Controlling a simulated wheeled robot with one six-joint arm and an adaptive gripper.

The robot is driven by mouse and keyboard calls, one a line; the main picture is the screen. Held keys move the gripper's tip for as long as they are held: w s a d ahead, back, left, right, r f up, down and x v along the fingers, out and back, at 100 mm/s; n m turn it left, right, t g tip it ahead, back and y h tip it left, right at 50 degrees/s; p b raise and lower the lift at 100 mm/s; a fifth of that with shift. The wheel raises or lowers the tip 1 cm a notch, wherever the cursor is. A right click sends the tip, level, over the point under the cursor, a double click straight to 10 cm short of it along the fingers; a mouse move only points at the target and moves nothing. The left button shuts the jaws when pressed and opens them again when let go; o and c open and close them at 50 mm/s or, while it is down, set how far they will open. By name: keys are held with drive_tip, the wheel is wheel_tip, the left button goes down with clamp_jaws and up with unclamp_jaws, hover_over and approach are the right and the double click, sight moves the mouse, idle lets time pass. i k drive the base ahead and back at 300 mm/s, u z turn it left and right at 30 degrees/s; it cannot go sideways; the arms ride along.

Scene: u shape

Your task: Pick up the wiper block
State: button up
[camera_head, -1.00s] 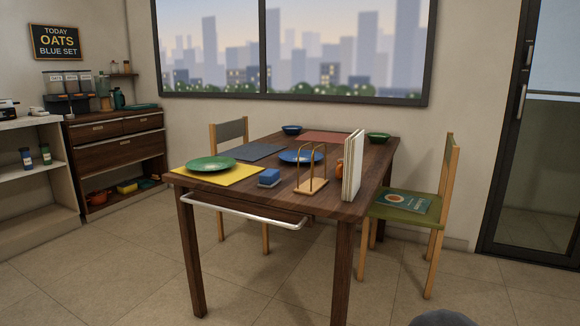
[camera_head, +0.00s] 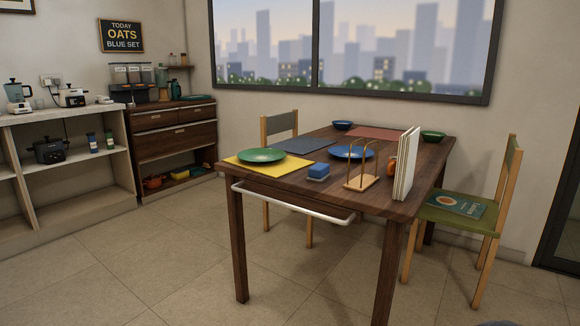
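The wiper block (camera_head: 318,172) is a small blue block with a paler underside. It lies near the front edge of the dark wooden table (camera_head: 385,203), just right of the yellow placemat (camera_head: 240,165) and left of a gold wire rack (camera_head: 362,180). It stands clear and nothing covers it. My gripper is not in view. A small dark rounded shape at the bottom edge cannot be made out for certain.
A white rail (camera_head: 290,205) runs along the table's front. A tall white panel (camera_head: 406,163) stands upright at the table's right. Chairs (camera_head: 458,218) stand right and behind. A green plate (camera_head: 262,155) lies on the placemat. The floor (camera_head: 130,265) at front left is clear.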

sight(319, 172)
drive_tip(key=u, duration=0.4)
drive_tip(key=i, duration=1.4)
drive_tip(key=z, duration=0.2)
